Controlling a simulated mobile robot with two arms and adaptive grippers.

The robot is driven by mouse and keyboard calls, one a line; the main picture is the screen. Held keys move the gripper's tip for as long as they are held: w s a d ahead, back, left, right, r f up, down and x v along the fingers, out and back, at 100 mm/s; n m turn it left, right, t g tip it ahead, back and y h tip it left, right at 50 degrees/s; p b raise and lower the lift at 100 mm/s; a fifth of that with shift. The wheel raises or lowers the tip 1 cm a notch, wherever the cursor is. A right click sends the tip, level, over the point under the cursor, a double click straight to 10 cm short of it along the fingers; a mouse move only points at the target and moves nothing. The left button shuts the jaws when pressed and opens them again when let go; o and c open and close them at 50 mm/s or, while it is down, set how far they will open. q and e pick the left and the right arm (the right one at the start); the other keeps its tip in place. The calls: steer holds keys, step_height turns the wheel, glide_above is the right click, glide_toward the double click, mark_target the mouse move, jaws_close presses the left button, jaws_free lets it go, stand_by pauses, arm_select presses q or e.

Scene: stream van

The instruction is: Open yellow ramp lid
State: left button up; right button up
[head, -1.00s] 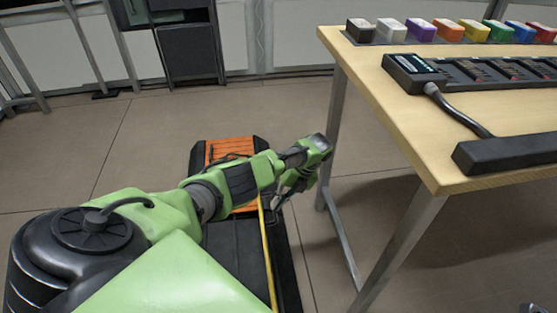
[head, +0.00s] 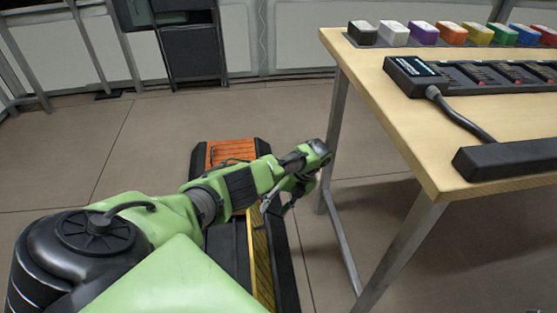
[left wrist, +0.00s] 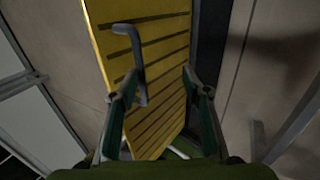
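The yellow ramp lid (head: 262,262) shows in the head view as a narrow yellow strip, tilted up on edge over the black ramp body (head: 284,258). In the left wrist view the lid (left wrist: 170,55) is a yellow slatted panel with a grey bent handle (left wrist: 136,45). My left gripper (head: 278,200) is at the lid, left of the table leg. In the left wrist view its fingers (left wrist: 160,75) are spread apart, with the handle's end between them, close to the left finger. I cannot tell whether they touch. My right gripper is not in view.
An orange slatted lid (head: 231,152) lies at the ramp's far end. A wooden table (head: 420,140) with coloured blocks and a black device (head: 480,77) stands close on the right; its metal leg (head: 334,150) is near my left gripper. The floor on the left is clear.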

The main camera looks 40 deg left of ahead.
arm_select(q)
steer(key=shift+w+d+f, duration=0.1)
steer(key=shift+d+f, duration=0.3)
steer(key=shift+f, duration=0.05)
steer(key=v, duration=1.3)
steer(key=shift+a+r, duration=0.15)
steer(key=shift+a, duration=0.25)
